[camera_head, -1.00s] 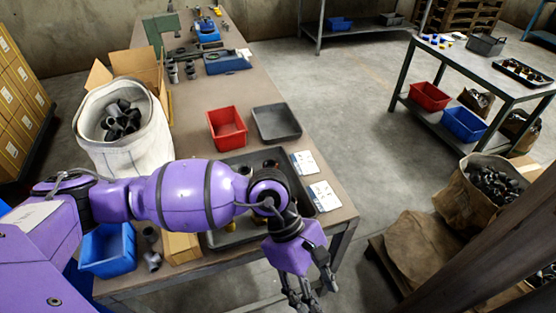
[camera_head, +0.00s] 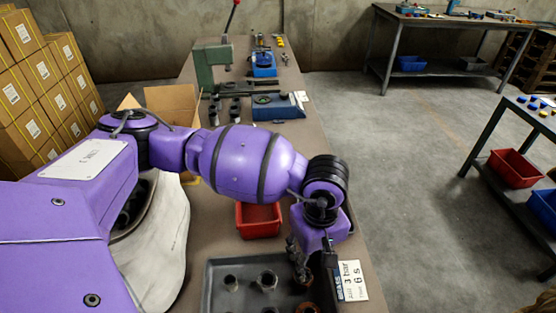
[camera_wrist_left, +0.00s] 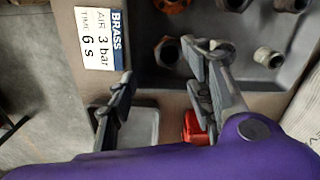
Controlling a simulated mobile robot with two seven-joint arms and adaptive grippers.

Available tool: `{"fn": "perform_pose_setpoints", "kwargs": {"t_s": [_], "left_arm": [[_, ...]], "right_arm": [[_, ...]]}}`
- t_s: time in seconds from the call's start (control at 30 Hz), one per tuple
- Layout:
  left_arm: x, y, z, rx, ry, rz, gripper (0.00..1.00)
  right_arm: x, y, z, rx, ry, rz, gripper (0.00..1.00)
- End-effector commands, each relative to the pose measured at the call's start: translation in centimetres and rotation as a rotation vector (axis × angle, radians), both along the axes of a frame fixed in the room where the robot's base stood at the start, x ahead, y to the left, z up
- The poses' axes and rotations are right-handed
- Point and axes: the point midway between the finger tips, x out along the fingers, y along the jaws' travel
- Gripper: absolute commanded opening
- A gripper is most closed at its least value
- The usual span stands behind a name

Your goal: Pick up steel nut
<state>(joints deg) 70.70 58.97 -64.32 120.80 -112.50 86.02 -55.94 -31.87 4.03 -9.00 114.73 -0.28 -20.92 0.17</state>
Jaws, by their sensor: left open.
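Several nut-like metal pieces lie in a dark grey tray (camera_head: 215,273) at the bottom of the head view. A dark grey hex nut (camera_head: 267,281) lies near the middle, a smaller dark piece (camera_head: 231,283) to its left, and a rusty orange one (camera_head: 306,308) at the lower right. Which are steel I cannot tell for sure. My left gripper (camera_head: 314,262) is above the tray's right edge, open and empty. In the left wrist view its fingers (camera_wrist_left: 160,92) are spread, with a dark nut (camera_wrist_left: 167,51) just beyond the gap and a pale piece (camera_wrist_left: 268,57) further right. My right gripper is not in view.
A card reading BRASS (camera_head: 352,281) lies right of the tray. A white sack (camera_head: 155,250) stands at the left. A blue-based device (camera_head: 278,107) and a green press (camera_head: 213,62) stand further back.

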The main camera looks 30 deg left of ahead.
Motion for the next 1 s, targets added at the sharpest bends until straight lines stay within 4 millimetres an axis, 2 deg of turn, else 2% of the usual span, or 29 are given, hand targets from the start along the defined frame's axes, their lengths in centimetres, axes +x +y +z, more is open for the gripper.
{"fn": "perform_pose_setpoints", "kwargs": {"t_s": [0.3, 0.6, 0.9, 0.93, 1.0], "left_arm": [[-0.1, 0.1, -3.0, 0.001, 0.002, 0.002, 0.47], [-0.3, 0.7, -7.1, -0.001, 0.002, 0.002, 0.47], [-0.3, 0.6, -7.8, -0.001, 0.000, 0.000, 0.47], [-0.3, 0.6, -7.8, -0.001, 0.000, 0.000, 0.46], [-0.3, 0.6, -7.8, -0.001, 0.000, 0.000, 0.37]], "right_arm": [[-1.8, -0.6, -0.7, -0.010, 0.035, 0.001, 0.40], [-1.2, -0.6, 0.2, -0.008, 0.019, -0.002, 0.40], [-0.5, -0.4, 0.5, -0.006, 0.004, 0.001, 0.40], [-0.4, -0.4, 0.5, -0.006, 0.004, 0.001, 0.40], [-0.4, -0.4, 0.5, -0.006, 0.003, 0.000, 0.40]]}}
